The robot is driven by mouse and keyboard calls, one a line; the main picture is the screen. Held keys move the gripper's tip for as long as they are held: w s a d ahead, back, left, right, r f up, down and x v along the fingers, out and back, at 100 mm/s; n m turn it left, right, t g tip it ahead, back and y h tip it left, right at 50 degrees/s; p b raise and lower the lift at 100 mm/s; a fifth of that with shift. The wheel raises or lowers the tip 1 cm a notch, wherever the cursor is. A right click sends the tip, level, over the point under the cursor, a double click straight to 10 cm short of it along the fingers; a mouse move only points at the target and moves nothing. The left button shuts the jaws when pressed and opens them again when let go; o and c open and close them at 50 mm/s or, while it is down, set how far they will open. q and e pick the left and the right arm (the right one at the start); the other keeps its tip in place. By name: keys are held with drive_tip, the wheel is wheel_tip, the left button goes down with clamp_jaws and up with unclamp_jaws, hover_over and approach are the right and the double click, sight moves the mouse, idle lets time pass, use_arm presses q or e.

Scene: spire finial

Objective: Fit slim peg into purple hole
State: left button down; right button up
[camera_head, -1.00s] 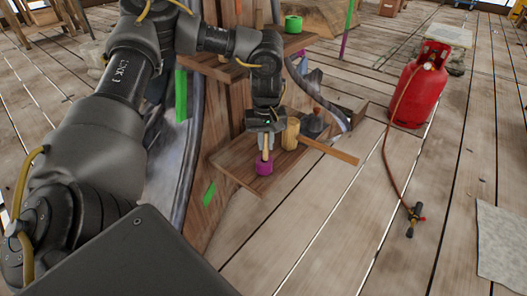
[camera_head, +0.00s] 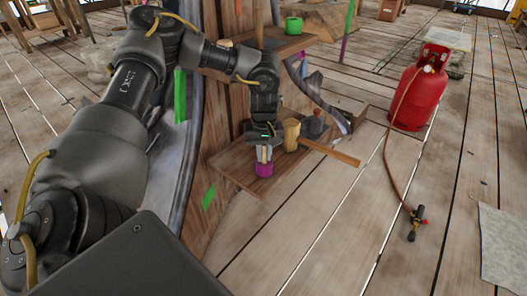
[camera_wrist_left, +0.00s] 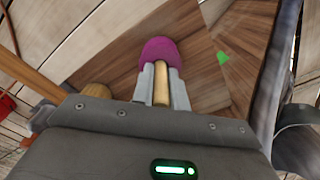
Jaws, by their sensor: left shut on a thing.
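My left gripper (camera_head: 264,158) points down over the wooden shelf and is shut on a slim wooden peg (camera_head: 264,153). The purple holder (camera_head: 264,171) stands on the shelf directly below the fingers. In the left wrist view the pale peg (camera_wrist_left: 161,85) lies between the two grey fingers, and its far end meets the purple holder (camera_wrist_left: 157,50). The hole is hidden, so I cannot tell how far the peg's tip is inside it. My right gripper is not in view.
A wooden mallet (camera_head: 291,134) lies on the shelf (camera_head: 235,166) just right of the gripper, its handle pointing right. A green ring-shaped piece (camera_head: 293,25) sits on an upper shelf. A red gas cylinder (camera_head: 418,92) with a hose stands on the plank floor at right.

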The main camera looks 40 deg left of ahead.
use_arm(q)
drive_tip(key=shift+f, duration=0.15)
drive_tip(key=c, duration=1.4)
unclamp_jaws()
